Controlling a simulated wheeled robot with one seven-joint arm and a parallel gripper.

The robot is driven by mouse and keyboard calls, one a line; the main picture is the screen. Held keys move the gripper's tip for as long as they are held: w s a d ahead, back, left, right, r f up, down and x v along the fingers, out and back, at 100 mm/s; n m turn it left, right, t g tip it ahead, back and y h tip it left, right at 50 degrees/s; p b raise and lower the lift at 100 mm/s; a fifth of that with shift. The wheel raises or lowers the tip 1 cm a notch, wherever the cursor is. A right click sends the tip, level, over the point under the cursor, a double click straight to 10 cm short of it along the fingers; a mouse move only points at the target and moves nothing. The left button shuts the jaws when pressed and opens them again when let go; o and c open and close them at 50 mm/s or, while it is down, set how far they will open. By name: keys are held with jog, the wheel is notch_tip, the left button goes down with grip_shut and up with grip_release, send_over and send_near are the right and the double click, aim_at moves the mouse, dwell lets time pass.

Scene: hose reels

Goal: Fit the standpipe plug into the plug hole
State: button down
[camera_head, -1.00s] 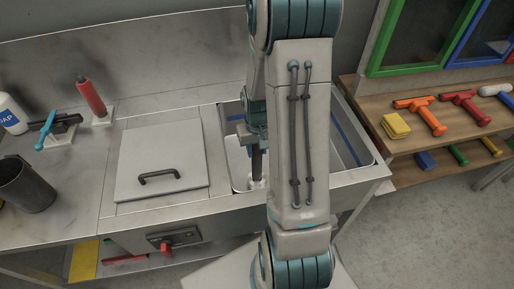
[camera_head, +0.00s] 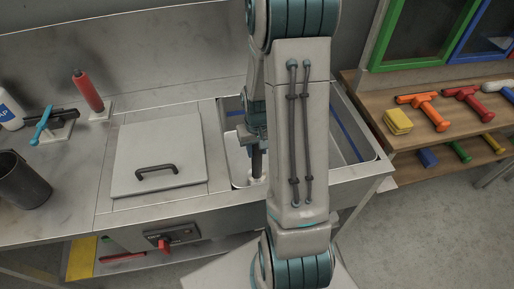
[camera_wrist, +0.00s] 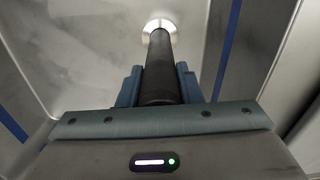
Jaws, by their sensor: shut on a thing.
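The standpipe plug is a dark, upright pipe (camera_head: 257,163) in the sink basin (camera_head: 238,164). My gripper (camera_head: 257,145) is shut on its upper part, partly hidden behind my arm. In the wrist view, the pipe (camera_wrist: 158,70) runs away from between the blue fingers (camera_wrist: 158,88). Its far end meets a pale round ring (camera_wrist: 159,25) on the basin floor, which looks like the plug hole's rim. The hole itself is covered by the pipe's end. I cannot tell whether the end is inside the hole or only resting at it.
A flat cover with a black handle (camera_head: 157,170) lies left of the basin. A wooden shelf with a yellow sponge (camera_head: 397,122) and coloured tools is at right.

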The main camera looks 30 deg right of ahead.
jog(key=shift+f+b, duration=0.35)
jog(key=shift+f, duration=0.15)
jog(key=c, duration=0.9)
grip_release()
jog(key=shift+c, duration=0.2)
jog(key=shift+r, duration=0.15)
notch_tip(320, 180, up, 14)
jog(key=shift+f, duration=0.15)
jog(key=s+a+r+n+t, duration=0.2)
jog(key=s+a+r, duration=0.5)
jog(key=s+a, duration=0.5)
jog(key=shift+s+r+t, duration=0.15)
jog(key=shift+r+t, duration=0.2)
jog(key=shift+t, duration=0.15)
